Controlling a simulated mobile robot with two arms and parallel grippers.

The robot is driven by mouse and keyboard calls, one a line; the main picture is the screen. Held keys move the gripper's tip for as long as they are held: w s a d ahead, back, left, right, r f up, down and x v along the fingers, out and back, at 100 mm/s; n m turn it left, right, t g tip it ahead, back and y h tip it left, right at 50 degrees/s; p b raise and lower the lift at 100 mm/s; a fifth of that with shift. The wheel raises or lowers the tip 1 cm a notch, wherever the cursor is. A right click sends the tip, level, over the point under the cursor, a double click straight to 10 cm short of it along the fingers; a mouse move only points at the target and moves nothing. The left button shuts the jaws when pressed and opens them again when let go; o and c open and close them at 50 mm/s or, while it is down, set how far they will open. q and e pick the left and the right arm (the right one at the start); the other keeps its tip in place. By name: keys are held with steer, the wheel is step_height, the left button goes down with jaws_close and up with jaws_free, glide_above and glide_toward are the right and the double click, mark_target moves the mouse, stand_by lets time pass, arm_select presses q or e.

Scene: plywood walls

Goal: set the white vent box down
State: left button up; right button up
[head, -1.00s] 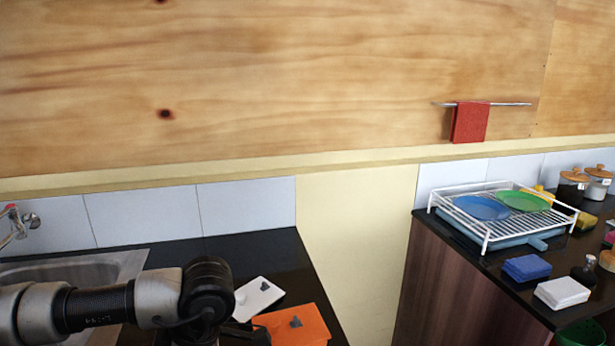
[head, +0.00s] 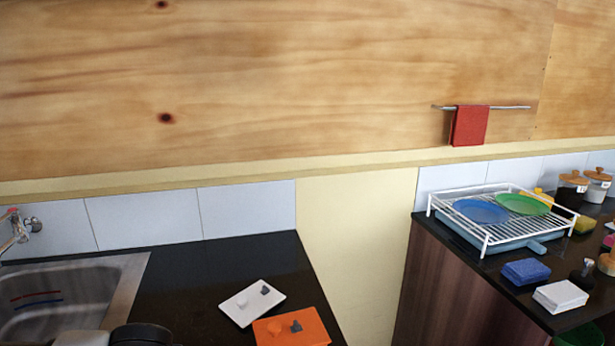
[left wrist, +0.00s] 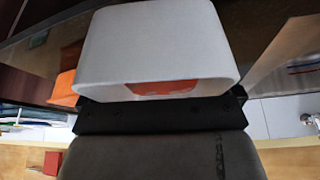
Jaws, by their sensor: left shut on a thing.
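The white vent box (left wrist: 155,45) fills the upper middle of the left wrist view, with rounded corners and an orange patch at its lower edge. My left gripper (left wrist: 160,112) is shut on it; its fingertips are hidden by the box. My right gripper is in no view.
A black counter (head: 215,270) has a clear stretch right of the steel sink (head: 130,285). A white plate-like piece (head: 238,310) and an orange box (head: 315,328) lie at its right front. Beyond a gap, another counter holds a dish rack (head: 470,235) and sponges.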

arm_select(q)
steer(key=shift+m, duration=0.3)
steer(key=shift+w, duration=0.1)
stand_by(0.5)
